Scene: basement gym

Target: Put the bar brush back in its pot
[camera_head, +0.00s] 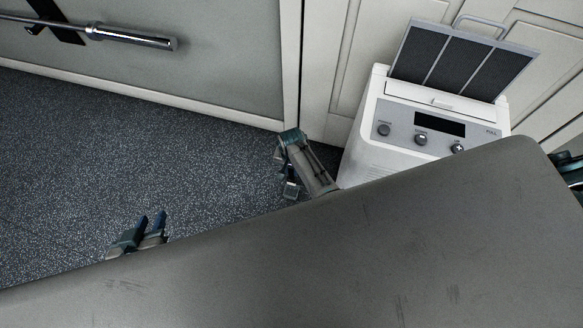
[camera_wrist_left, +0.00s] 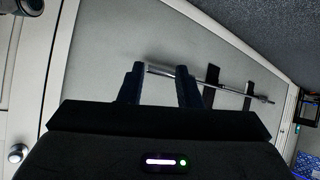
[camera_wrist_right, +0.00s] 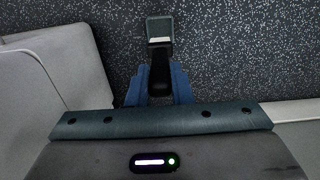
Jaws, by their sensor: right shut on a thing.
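The bar brush (camera_wrist_right: 160,58) shows in the right wrist view as a black handle with a pale, grey-framed block at its far end. My right gripper (camera_wrist_right: 158,88) is shut on its handle and holds it over the dark floor. In the head view my right gripper (camera_head: 283,168) is beyond the bench's far edge, left of the white machine. My left gripper (camera_wrist_left: 160,88) is open and empty. In the head view it shows low on the left (camera_head: 150,224), partly hidden by the bench edge. The pot is not visible in any view.
A grey padded bench (camera_head: 330,260) fills the front of the head view. A white machine (camera_head: 430,125) with knobs and a raised dark panel stands behind it. A metal bar (camera_head: 135,38) hangs on the left wall. Speckled floor (camera_head: 110,155) lies clear between.

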